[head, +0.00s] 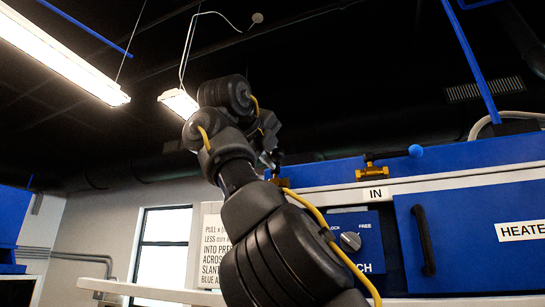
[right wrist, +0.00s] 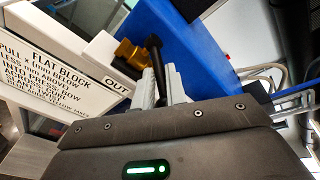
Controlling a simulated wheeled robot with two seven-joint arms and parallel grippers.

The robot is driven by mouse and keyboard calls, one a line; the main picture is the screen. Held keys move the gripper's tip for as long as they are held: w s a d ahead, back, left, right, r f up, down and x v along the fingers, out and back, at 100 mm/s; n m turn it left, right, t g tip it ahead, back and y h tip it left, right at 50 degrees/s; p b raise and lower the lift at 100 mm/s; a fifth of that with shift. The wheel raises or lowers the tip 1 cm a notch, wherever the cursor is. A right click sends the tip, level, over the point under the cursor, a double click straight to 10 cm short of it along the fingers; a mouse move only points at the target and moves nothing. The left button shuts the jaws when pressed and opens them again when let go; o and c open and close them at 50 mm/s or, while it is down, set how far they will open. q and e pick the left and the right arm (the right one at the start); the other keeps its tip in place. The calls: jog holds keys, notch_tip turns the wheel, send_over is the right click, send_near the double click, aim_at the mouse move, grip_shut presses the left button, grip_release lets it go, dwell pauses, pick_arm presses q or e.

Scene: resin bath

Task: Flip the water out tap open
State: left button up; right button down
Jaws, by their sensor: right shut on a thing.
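The water out tap has a brass body (right wrist: 130,54) and a black lever, and sits beside the OUT label (right wrist: 115,85) in the right wrist view. My right gripper (right wrist: 162,88) is shut on the black lever (right wrist: 155,52) of this tap. In the head view my right gripper (head: 270,158) is mostly hidden behind my own arm, and only a bit of the brass of the out tap (head: 280,182) shows. The lever's tip is hard to make out. My left gripper is in neither view.
The IN tap (head: 372,172), with a blue-ended lever, stands further right above the IN label (head: 376,194). Below are a dial (head: 350,241) and a blue door with a black handle (head: 424,240). A printed sign (head: 213,245) stands left of the panel.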

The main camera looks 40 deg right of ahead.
jog(key=shift+w+f, duration=0.2)
jog(key=shift+f, duration=0.25)
jog(key=c, duration=1.5)
grip_release()
jog(key=shift+a+r, duration=0.1)
jog(key=shift+a, duration=0.05)
jog(key=shift+o, duration=0.2)
jog(key=shift+r, duration=0.1)
jog(key=p+v, duration=0.1)
jog(key=v, duration=0.9)
jog(key=shift+a, duration=0.3)
jog(key=shift+s, duration=0.1)
